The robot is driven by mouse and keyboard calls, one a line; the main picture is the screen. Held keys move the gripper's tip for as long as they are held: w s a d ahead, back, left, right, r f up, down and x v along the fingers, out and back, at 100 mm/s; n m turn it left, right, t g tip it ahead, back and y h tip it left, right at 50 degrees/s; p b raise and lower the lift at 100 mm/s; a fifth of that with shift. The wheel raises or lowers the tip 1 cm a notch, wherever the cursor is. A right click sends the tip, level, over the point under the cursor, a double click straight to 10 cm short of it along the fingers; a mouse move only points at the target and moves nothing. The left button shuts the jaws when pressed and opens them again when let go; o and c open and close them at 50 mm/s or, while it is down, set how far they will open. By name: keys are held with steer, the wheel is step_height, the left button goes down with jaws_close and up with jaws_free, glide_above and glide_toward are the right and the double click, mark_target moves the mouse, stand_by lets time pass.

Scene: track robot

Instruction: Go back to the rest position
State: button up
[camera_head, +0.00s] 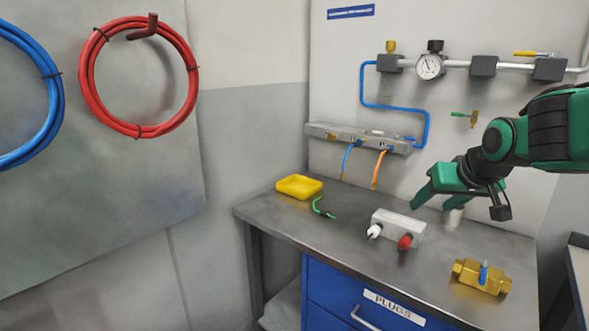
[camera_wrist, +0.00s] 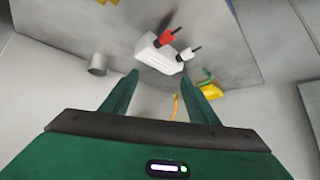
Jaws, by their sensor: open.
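My green gripper (camera_head: 434,203) is open and empty above the back right of the grey workbench (camera_head: 345,235). In the wrist view the two fingers of my gripper (camera_wrist: 162,78) stand apart with nothing between them. A white block (camera_head: 400,222) with a white plug (camera_head: 374,231) and a red plug (camera_head: 405,242) sits on the bench to the left of my gripper. The block (camera_wrist: 158,58) also shows beyond the fingertips in the wrist view. A small metal cylinder (camera_head: 453,219) stands on the bench below the fingers.
A brass valve (camera_head: 482,276) with a blue handle lies at the bench's front right. A yellow tray (camera_head: 299,186) and a green hose piece (camera_head: 322,208) lie at the back left. A gauge (camera_head: 430,66), pipes and a manifold (camera_head: 360,137) are on the wall behind.

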steer(key=s+a+f+g, duration=0.2)
steer(key=s+f+g, duration=0.2)
steer(key=s+f, duration=0.9)
steer(key=s+d+m+g, duration=0.2)
steer(key=s+d, duration=0.3)
steer(key=s, duration=0.4)
steer(key=s+d+m+g, duration=0.2)
steer(key=s+d, duration=0.3)
steer(key=s, duration=0.4)
steer(key=shift+d+m, duration=0.4)
steer(key=shift+m, duration=0.5)
steer(key=shift+w+r, duration=0.1)
steer(key=shift+w+f, duration=0.25)
steer(key=shift+w, duration=0.35)
